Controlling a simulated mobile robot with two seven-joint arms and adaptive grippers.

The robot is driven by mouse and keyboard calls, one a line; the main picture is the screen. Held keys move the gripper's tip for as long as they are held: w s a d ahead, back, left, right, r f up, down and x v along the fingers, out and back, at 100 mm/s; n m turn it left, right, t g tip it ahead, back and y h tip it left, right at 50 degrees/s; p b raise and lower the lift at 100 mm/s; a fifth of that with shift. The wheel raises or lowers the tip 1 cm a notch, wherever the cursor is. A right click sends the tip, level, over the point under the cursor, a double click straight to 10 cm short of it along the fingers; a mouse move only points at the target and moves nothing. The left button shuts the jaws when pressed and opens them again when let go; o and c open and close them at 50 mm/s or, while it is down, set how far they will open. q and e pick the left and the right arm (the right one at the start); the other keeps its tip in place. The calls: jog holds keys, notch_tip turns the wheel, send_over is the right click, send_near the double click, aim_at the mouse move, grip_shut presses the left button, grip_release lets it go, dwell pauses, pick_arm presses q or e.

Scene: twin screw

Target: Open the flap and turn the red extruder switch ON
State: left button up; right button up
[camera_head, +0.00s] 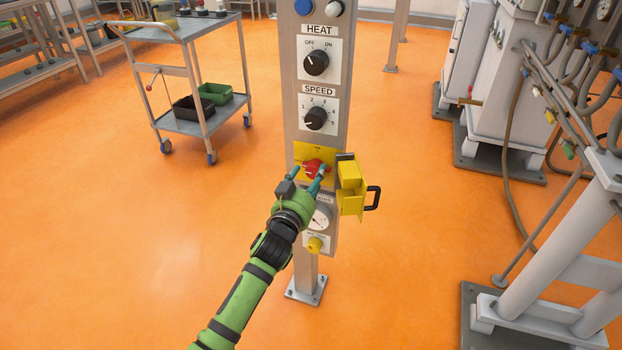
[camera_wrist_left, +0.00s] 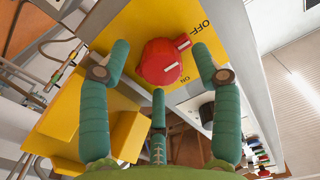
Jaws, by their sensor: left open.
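The red extruder switch (camera_head: 313,167) sits on a yellow plate on the grey control post. It also shows in the left wrist view (camera_wrist_left: 160,62), where its white mark points toward the OFF label, with ON lower down. The yellow flap (camera_head: 350,190) stands open to the right of the switch, with its black handle (camera_head: 373,198) outward; in the left wrist view it is at the left (camera_wrist_left: 75,110). My left gripper (camera_head: 306,177) is open and empty in front of the switch, its fingers on either side of the red knob (camera_wrist_left: 162,58). Contact is not clear. My right gripper is out of view.
Above are the SPEED knob (camera_head: 316,118) and HEAT knob (camera_head: 316,63). Below are a gauge (camera_head: 320,217), partly behind my gripper, and a yellow knob (camera_head: 314,245). A cart (camera_head: 190,30) stands left and machinery with hoses (camera_head: 500,90) right. Orange floor between is clear.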

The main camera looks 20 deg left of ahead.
pick_arm(q)
jog(key=shift+w, duration=0.35)
jog(key=c, duration=1.1)
